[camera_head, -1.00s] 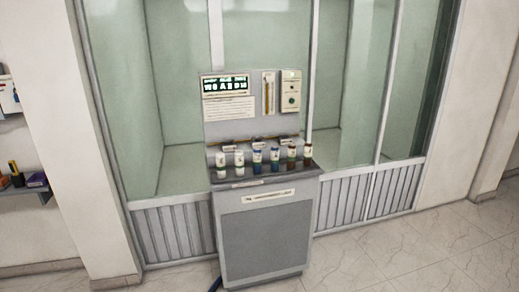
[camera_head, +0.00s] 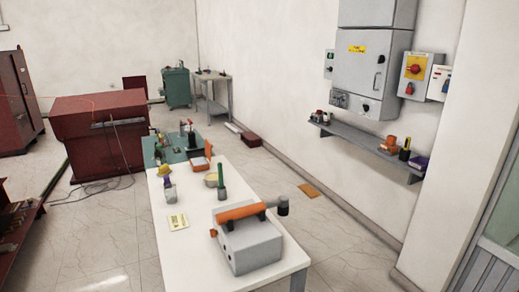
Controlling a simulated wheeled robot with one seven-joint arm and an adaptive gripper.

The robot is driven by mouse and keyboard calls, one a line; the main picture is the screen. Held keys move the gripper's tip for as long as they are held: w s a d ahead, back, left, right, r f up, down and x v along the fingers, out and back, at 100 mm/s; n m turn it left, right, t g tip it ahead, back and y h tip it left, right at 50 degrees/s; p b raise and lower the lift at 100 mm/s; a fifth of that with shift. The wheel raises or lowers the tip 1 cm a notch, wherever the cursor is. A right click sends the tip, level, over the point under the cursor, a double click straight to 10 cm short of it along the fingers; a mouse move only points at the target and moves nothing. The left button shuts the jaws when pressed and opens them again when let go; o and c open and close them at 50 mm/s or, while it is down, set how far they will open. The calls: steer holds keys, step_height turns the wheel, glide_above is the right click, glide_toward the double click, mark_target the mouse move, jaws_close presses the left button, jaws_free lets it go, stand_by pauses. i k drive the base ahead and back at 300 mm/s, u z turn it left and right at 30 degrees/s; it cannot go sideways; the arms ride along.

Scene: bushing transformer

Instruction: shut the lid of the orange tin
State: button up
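A small orange box-like thing (camera_head: 200,163), which looks like the orange tin, sits at the far end of the white table. An orange flap (camera_head: 208,149) stands raised at its right side and looks like its open lid. It is small in view, so its hinge and inside cannot be made out. My gripper is not in view.
The white table (camera_head: 174,252) also holds a grey box with an orange tube (camera_head: 240,212) on top, a green-topped bottle (camera_head: 221,182), a yellow card (camera_head: 178,221) and a yellow item (camera_head: 165,171). A wall shelf (camera_head: 368,144) stands right.

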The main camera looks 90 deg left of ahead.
mark_target(209, 147)
steer(key=u, duration=0.9)
steer(key=i, duration=2.45)
steer(key=u, duration=5.35)
steer(key=k, duration=0.35)
steer(key=z, duration=0.1)
